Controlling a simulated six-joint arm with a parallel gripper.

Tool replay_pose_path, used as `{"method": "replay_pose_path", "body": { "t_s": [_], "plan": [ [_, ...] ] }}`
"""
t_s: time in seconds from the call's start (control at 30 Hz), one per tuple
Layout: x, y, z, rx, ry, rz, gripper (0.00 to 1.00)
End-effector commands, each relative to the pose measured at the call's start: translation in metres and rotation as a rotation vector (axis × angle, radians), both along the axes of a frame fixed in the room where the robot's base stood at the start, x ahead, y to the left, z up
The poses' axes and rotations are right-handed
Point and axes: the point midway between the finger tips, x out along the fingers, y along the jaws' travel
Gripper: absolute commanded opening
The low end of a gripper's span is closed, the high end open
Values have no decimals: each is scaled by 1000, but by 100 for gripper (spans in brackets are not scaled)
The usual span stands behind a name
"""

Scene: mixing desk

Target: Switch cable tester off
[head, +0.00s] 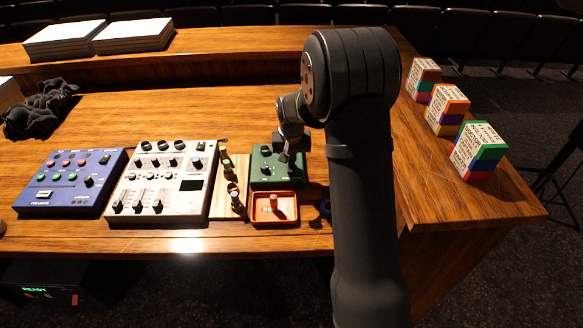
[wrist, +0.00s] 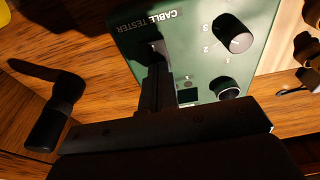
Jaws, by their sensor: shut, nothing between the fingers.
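The cable tester (head: 264,180) is a green box on the desk, right of the mixer. In the wrist view its green panel (wrist: 200,62) carries the words CABLE TESTER, two dark knobs, one with numbers beside it, and a small dark display. My gripper (head: 286,157) is over the tester's upper right part. In the wrist view my gripper (wrist: 155,68) is shut and empty, its fingertips close to a dark fitting beside the lettering. The fingers partly cover that fitting, so I cannot tell whether they touch it, or its position.
A grey mixer (head: 152,185) and a blue box (head: 70,180) stand left. A wooden strip with small parts lies beside the tester. An orange tray (head: 262,217) holding a reddish peg sits in front. Striped blocks (head: 476,152) stand far right. A dark handle-like object (wrist: 58,108) lies nearby.

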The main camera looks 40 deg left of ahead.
Motion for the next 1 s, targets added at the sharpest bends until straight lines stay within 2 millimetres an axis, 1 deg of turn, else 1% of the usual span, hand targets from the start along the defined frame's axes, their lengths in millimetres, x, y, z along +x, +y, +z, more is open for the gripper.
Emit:
{"method": "replay_pose_path", "body": {
  "t_s": [0.8,1.0],
  "plan": [
    [0,0,63,1,-1,0,0],
    [0,0,70,0,0,0,0]
  ]
}}
